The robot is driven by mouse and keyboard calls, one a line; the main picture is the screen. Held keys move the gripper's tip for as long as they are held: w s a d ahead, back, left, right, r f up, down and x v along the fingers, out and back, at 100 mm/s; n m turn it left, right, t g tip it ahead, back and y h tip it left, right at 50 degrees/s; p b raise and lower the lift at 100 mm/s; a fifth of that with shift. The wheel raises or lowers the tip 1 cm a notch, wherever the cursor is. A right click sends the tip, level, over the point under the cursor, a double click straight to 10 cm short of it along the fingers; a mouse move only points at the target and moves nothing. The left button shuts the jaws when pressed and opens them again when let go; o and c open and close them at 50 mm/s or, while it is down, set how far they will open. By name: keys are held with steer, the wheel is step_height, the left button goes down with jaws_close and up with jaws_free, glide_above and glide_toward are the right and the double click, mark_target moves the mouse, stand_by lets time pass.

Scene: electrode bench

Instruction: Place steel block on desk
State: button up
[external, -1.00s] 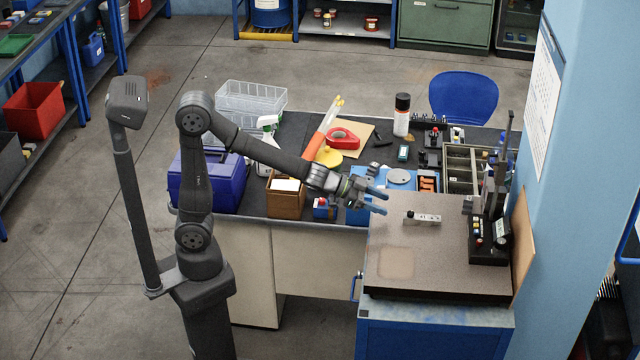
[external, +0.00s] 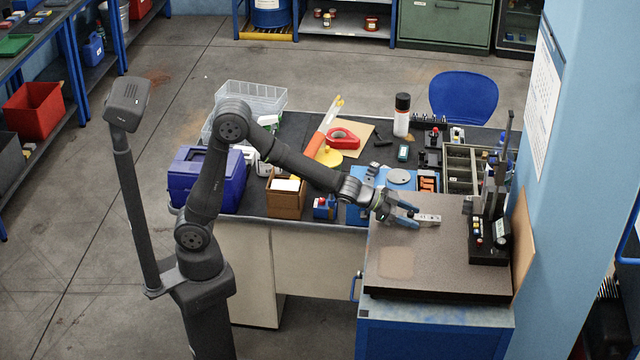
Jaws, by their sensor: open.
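The steel block (external: 430,219) is a small pale grey bar with dark spots. It lies on the speckled granite plate (external: 430,265) on top of the blue cabinet. My gripper (external: 416,217) is open, with its blue fingers at the block's left end. The fingers seem to lie on either side of that end; I cannot tell whether they touch it. The dark desk (external: 330,210) stands behind and to the left of the plate and carries many items.
A black measuring stand (external: 490,240) stands at the plate's right side. On the desk are a blue toolbox (external: 207,180), a wooden box (external: 286,197), a red tape roll (external: 343,138) and a spray can (external: 402,115). The plate's front is clear.

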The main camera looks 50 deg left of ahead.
steer(key=shift+w+d, duration=0.1)
jaws_close()
steer(key=shift+r, duration=0.15)
stand_by(0.3)
steer(key=shift+r, duration=1.85)
steer(key=s+d+r, duration=0.4)
steer(key=s+r, duration=0.3)
steer(key=s, duration=0.4)
steer(key=w+a+f+n+t+y, duration=0.1)
steer(key=w+a+f, duration=0.1)
steer(key=w+a, duration=0.45)
steer(key=w+a+f+n+t+y, duration=0.1)
steer(key=w+a+f, duration=0.2)
steer(key=a, duration=0.7)
steer(key=w+a+f+n+y, duration=0.15)
steer(key=w+a, duration=0.25)
steer(key=a, duration=0.4)
steer(key=w+a+f+n+y, duration=0.1)
steer(key=a+f, duration=0.7)
steer(key=a, duration=0.3)
steer(key=w+a+f+n+t+y, duration=0.1)
steer(key=a+f, duration=0.7)
steer(key=a, duration=0.3)
steer(key=shift+w+f+t, duration=0.2)
steer(key=shift+f+t, duration=0.1)
steer(key=shift+f, duration=0.1)
